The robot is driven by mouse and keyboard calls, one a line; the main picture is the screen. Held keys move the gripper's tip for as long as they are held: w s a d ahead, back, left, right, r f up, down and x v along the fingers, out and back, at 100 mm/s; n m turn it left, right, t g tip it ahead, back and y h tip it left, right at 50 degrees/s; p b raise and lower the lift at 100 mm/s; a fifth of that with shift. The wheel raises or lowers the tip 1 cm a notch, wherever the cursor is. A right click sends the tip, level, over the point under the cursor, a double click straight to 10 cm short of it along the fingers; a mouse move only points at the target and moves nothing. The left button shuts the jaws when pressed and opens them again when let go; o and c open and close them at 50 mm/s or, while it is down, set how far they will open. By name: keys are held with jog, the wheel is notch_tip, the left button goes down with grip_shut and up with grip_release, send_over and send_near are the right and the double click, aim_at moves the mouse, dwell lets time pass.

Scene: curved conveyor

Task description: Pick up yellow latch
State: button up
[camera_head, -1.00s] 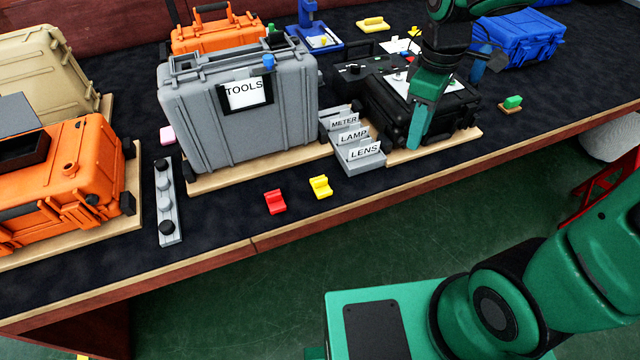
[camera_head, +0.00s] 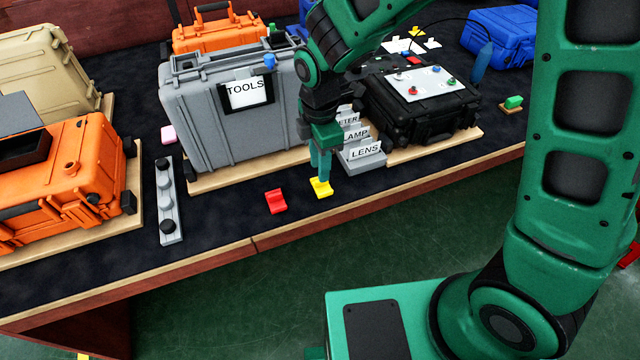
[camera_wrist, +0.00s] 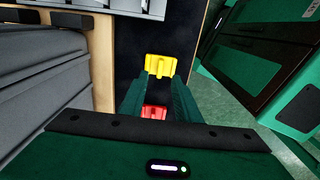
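The yellow latch (camera_head: 320,188) lies on the dark table top near its front edge. My gripper (camera_head: 320,175) points down just above it, its fingertips overlapping the latch's upper part in the head view. In the wrist view the fingers of my gripper (camera_wrist: 159,82) stand apart, and the yellow latch (camera_wrist: 160,66) shows just beyond the fingertips, in line with the gap. Nothing is held. Whether a finger touches the latch cannot be told.
A red latch (camera_head: 276,201) lies just left; it also shows between the fingers in the wrist view (camera_wrist: 153,112). The grey TOOLS case (camera_head: 205,125) and the label holder (camera_head: 365,163) stand close behind. The black case (camera_head: 425,120) is to the right. The table front is clear.

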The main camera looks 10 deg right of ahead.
aim_at(323, 190)
jog(key=f, duration=0.5)
jog(key=shift+w+d+f, duration=0.1)
jog(key=shift+d, duration=0.1)
grip_shut()
